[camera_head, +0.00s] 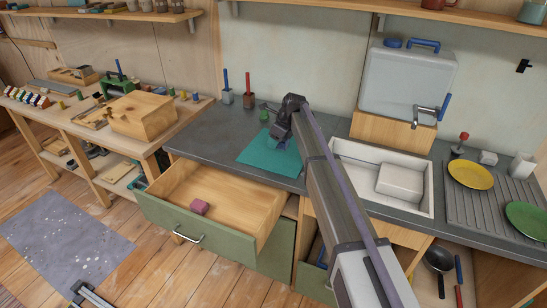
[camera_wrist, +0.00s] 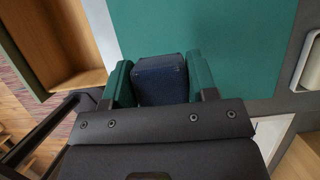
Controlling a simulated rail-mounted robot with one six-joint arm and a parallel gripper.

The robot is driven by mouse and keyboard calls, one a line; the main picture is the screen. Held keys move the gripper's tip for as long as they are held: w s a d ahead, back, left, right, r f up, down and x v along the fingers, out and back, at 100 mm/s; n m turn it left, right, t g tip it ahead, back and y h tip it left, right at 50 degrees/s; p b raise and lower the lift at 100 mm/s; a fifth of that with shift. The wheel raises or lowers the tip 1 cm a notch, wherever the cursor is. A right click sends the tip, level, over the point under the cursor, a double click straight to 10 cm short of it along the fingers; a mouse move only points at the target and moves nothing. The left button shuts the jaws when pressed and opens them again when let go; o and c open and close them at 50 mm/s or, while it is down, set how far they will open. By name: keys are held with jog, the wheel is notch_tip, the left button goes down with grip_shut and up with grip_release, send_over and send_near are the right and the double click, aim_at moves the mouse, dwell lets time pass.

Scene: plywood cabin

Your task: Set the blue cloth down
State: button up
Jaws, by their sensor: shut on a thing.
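The blue cloth (camera_wrist: 160,82) shows in the wrist view as a dark blue, folded, block-like bundle. My gripper (camera_wrist: 160,74) is shut on it, with one green-padded finger at each side. In the head view my gripper (camera_head: 283,138) is over a flat teal mat (camera_head: 257,156) on the grey counter, near the mat's right side. The mat (camera_wrist: 225,35) also fills much of the wrist view behind the cloth. My gripper hides most of the cloth in the head view. I cannot tell whether the cloth touches the mat.
A white sink (camera_head: 347,184) lies to the right. Two cups with upright handled tools and a small green item (camera_head: 263,115) stand behind the mat. Bare counter (camera_head: 208,135) lies left of the mat.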

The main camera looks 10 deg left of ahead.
aim_at(285, 139)
notch_tip(285, 139, down, 8)
jog(key=b, duration=0.5)
jog(key=shift+a+r, duration=0.15)
jog(key=shift+r, duration=0.4)
jog(key=shift+f, duration=0.25)
jog(key=o, duration=0.9)
jog(key=shift+r, duration=0.1)
jog(key=p+v, duration=0.3)
jog(key=v, duration=0.1)
jog(key=p+v, duration=0.7)
jog(key=p, duration=0.1)
jog(key=shift+a+r, duration=0.1)
jog(key=shift+r, duration=0.4)
jog(key=shift+r+p, duration=0.3)
jog(key=shift+d+f, duration=0.15)
jog(key=shift+d, duration=0.15)
